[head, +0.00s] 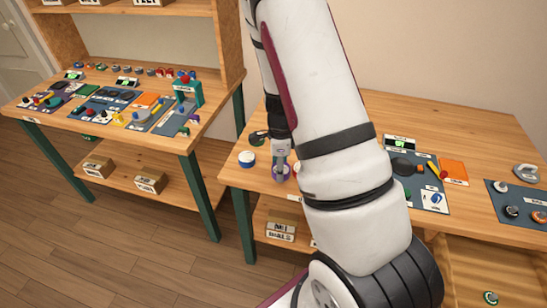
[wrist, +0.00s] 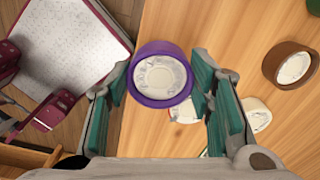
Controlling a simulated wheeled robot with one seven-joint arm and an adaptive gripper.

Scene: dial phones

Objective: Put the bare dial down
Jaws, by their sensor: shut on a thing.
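My gripper (wrist: 160,84) is shut on a round purple-rimmed dial (wrist: 160,74) with a pale white face that carries only faint marks. The dial sits between the two teal finger pads, face toward the wrist camera. In the head view my gripper (head: 281,160) points down over the left front part of the right-hand table (head: 232,176), with the purple dial (head: 281,174) at its tips. I cannot tell whether the dial's underside touches the tabletop. My arm hides part of the table to its right.
A blue-and-white dial (head: 247,159) and a dark green dial (head: 258,138) stand left of the gripper. In the wrist view, a brown dial (wrist: 290,63) and a white dial (wrist: 256,114) lie to the right. The table edge is close on the left.

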